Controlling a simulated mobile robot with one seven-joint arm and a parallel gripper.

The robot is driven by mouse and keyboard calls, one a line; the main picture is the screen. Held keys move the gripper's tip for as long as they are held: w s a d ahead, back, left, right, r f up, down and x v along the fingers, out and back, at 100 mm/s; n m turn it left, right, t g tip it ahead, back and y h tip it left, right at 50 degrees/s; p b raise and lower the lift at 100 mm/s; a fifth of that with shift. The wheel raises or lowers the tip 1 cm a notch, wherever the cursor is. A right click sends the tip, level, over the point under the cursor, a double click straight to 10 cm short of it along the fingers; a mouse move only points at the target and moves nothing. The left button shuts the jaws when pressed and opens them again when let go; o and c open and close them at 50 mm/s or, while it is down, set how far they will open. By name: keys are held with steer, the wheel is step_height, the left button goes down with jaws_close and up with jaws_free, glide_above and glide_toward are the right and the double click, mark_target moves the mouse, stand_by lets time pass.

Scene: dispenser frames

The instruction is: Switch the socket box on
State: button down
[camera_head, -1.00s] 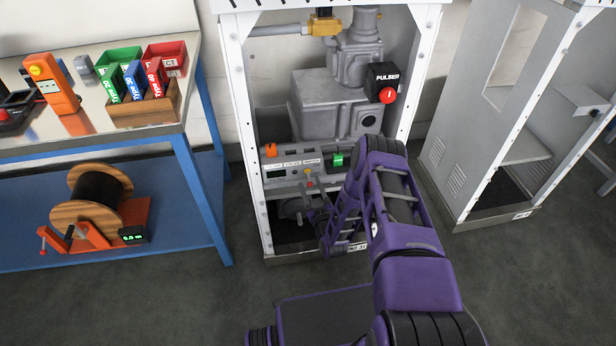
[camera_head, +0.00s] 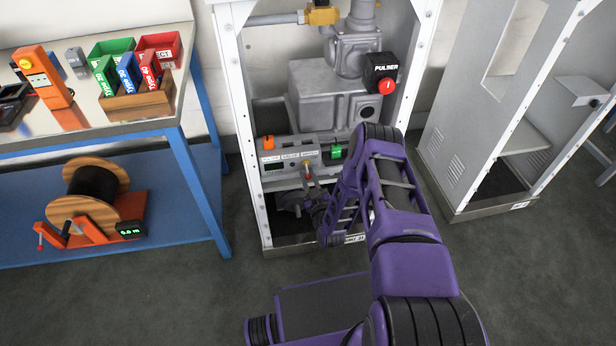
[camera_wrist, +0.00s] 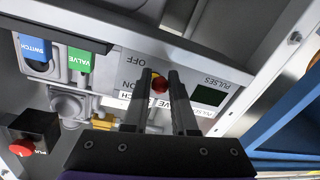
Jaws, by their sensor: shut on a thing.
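The socket box (camera_head: 290,158) is a grey unit low inside the white cabinet. In the wrist view its panel (camera_wrist: 122,66) carries OFF and ON marks and a dark display marked PULSES (camera_wrist: 209,95). A small red knob (camera_wrist: 159,85) with some yellow beside it sits near these marks. My gripper (camera_wrist: 158,78) is shut on this red knob, one dark finger on each side. The fingers partly cover the labels below the knob. In the head view my gripper is small and partly hidden by my purple arm, so its grip is not clear there.
A green VALVE plug (camera_wrist: 79,61) and a blue SWITCH plug (camera_wrist: 35,48) sit beside the panel. A red PULSER button (camera_head: 387,86) is above right. The white cabinet frame (camera_head: 238,120) borders the opening. A blue workbench (camera_head: 200,190) stands left.

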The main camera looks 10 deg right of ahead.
mark_target(308, 175)
steer(key=shift+r, duration=0.15)
steer(key=shift+s+r+g+p, duration=0.1)
steer(key=shift+r+g+p, duration=0.35)
steer(key=shift+g+p, duration=0.5)
steer(key=shift+r+g+p, duration=0.5)
steer(key=shift+g+p, duration=0.55)
steer(key=shift+p, duration=0.1)
steer(key=g, duration=0.1)
steer(key=g+p, duration=0.1)
steer(key=shift+r+g, duration=0.3)
steer(key=shift+r, duration=0.1)
steer(key=shift+r+m+g, duration=0.15)
steer(key=shift+r+g, duration=0.05)
steer(key=shift+g, duration=0.6)
steer(key=shift+r+m+g, duration=0.15)
steer(key=shift+r+g, duration=0.05)
steer(key=shift+g, duration=0.6)
steer(key=shift+h, duration=0.3)
steer(key=c, duration=0.7)
jaws_free()
